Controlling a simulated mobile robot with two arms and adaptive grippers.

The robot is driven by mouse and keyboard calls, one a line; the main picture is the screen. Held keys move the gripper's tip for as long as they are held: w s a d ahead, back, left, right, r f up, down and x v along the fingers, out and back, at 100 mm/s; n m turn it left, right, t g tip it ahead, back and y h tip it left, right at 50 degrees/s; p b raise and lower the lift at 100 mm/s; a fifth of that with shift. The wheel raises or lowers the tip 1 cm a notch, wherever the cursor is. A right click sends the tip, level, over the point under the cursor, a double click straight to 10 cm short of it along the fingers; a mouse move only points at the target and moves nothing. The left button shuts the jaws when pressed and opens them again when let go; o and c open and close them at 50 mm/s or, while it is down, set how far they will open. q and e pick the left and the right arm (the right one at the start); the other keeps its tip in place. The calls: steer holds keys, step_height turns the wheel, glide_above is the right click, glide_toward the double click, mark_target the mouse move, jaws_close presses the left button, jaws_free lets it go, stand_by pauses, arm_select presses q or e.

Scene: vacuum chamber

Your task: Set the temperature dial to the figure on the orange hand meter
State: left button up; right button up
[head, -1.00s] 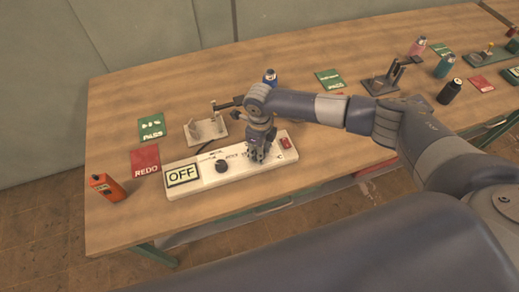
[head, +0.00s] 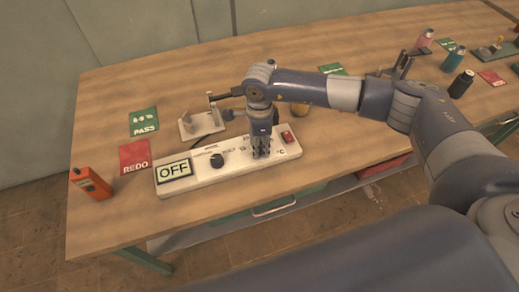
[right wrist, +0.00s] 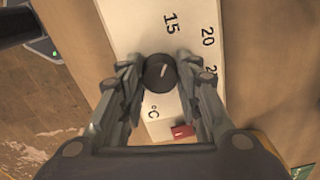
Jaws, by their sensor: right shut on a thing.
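The orange hand meter (head: 91,183) stands at the left of the table; its figure is too small to read. The white control panel (head: 205,181) has an OFF display (head: 174,170) and a black knob (head: 217,160) at its left half. My right gripper (head: 262,153) points down at the panel's right half. In the right wrist view, its fingers are shut on the temperature dial (right wrist: 159,73), a round black knob with a white pointer line. The line points up and slightly right, between the printed 15 and 20. The fingers hide the dial in the head view. My left gripper is not in view.
A red switch (head: 287,137) sits at the panel's right end, also seen in the right wrist view (right wrist: 183,132). A black bottle (head: 461,84) stands further right.

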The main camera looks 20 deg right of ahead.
steer(key=shift+n+b, duration=1.2)
steer(key=o, duration=1.1)
step_height(320, 180, up, 12)
